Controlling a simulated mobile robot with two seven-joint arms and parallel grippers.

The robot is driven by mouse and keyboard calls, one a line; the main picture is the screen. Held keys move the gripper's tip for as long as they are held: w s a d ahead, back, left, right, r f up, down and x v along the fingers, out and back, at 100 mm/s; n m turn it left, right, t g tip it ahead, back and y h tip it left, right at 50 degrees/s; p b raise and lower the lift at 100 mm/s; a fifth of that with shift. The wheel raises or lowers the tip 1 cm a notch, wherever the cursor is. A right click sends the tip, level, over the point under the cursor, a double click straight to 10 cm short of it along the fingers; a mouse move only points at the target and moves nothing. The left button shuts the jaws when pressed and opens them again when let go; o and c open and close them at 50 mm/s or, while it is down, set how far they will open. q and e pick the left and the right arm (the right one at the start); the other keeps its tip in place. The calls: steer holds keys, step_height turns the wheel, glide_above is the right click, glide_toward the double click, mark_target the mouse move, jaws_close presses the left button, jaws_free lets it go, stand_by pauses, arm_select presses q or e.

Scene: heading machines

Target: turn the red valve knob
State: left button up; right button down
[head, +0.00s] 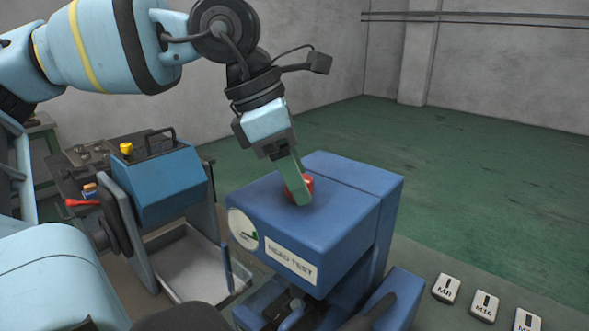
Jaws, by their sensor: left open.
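The red valve knob (307,183) sits on the top face of the blue box labelled "HEAD TEST" (340,215). My left gripper (297,188) reaches down from above, with its green finger in front of the knob and partly hiding it. The gripper is open, and its fingertips are at the knob's height. I cannot tell whether a finger touches the knob. The second finger is mostly hidden. My right gripper is not in view.
A round gauge (243,229) is on the box's front. Labelled blocks (447,288) lie at the right. The green floor behind is clear.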

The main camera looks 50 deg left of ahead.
arm_select(q)
steer(key=c, duration=1)
